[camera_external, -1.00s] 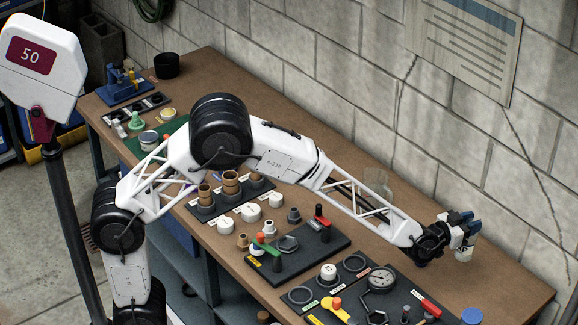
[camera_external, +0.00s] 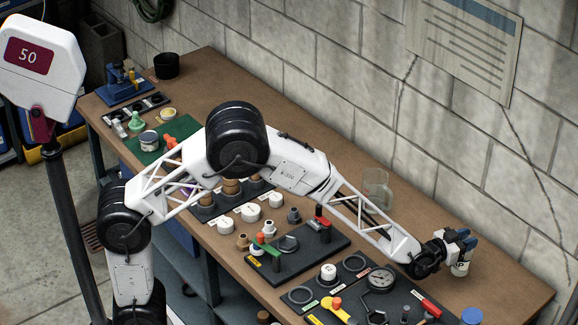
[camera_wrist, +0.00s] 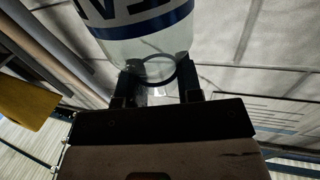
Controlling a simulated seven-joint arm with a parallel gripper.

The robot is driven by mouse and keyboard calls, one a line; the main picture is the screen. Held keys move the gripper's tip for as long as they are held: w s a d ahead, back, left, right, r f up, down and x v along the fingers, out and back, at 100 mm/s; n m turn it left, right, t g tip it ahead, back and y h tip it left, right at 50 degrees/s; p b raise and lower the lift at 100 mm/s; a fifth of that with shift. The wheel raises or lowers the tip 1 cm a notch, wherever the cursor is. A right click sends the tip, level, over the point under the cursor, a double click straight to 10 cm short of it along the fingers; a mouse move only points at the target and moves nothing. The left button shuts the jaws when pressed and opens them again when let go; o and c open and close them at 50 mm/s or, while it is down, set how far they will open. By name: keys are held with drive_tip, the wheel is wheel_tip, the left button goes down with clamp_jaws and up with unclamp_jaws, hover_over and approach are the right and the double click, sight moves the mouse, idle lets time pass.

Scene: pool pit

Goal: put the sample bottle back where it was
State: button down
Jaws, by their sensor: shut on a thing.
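In the wrist view the bottle (camera_wrist: 145,38) is clear, with a white label, blue bands and upside-down dark letters. My gripper (camera_wrist: 157,82) is shut on the bottle, one dark finger on each side. The bottle looks about upright in the external view. I cannot tell whether its base touches the bench.
The brown bench (camera_external: 515,287) is bare around the bottle. A dark board (camera_external: 375,300) with a gauge and fittings lies left of my gripper. A blue round lid (camera_external: 472,316) is at the front edge. The block wall (camera_external: 480,190) is behind.

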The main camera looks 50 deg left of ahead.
drive_tip(key=shift+f, duration=1.6)
drive_tip(key=c, duration=0.8)
unclamp_jaws()
drive_tip(key=shift+s, duration=0.1)
drive_tip(key=shift+v, duration=0.9)
drive_tip(key=shift+s+a+r, duration=0.1)
drive_tip(key=shift+s+r, duration=0.05)
drive_tip(key=shift+r, duration=1.05)
drive_tip(key=shift+s+r, duration=0.15)
drive_tip(key=shift+r, duration=1.1)
drive_tip(key=shift+s+a+r, duration=0.1)
drive_tip(key=shift+s+r, duration=0.1)
drive_tip(key=shift+r, duration=1)
drive_tip(key=shift+d, duration=0.1)
